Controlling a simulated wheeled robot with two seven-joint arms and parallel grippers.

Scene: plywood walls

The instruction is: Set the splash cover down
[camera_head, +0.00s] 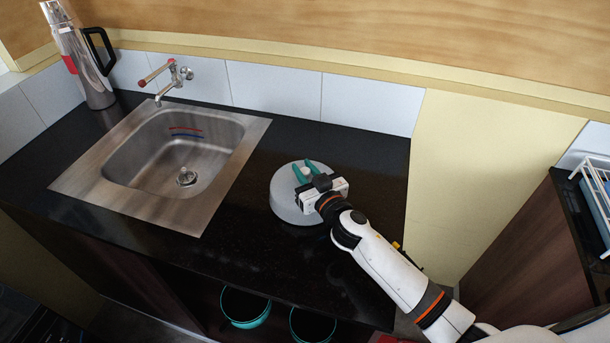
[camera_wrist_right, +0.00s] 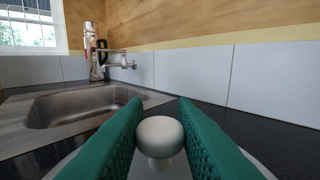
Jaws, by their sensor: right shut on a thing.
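The splash cover (camera_head: 289,206) is a round, light grey lid with a small pale knob (camera_wrist_right: 159,137) on top. In the head view it is at the black counter (camera_head: 240,258), right of the sink. My right gripper (camera_head: 304,172) is over the cover, its green fingers on either side of the knob and shut on it. In the right wrist view the knob sits between the two green fingers (camera_wrist_right: 159,130), with part of the cover's grey rim (camera_wrist_right: 66,163) below. I cannot tell whether the cover's underside touches the counter. My left gripper is not in view.
A steel sink (camera_head: 165,150) with a wall tap (camera_head: 173,80) is left of the cover. A steel flask (camera_head: 85,60) stands at the back left corner. Teal-rimmed pots (camera_head: 245,308) sit below the counter. A white rack (camera_head: 596,195) is at the far right.

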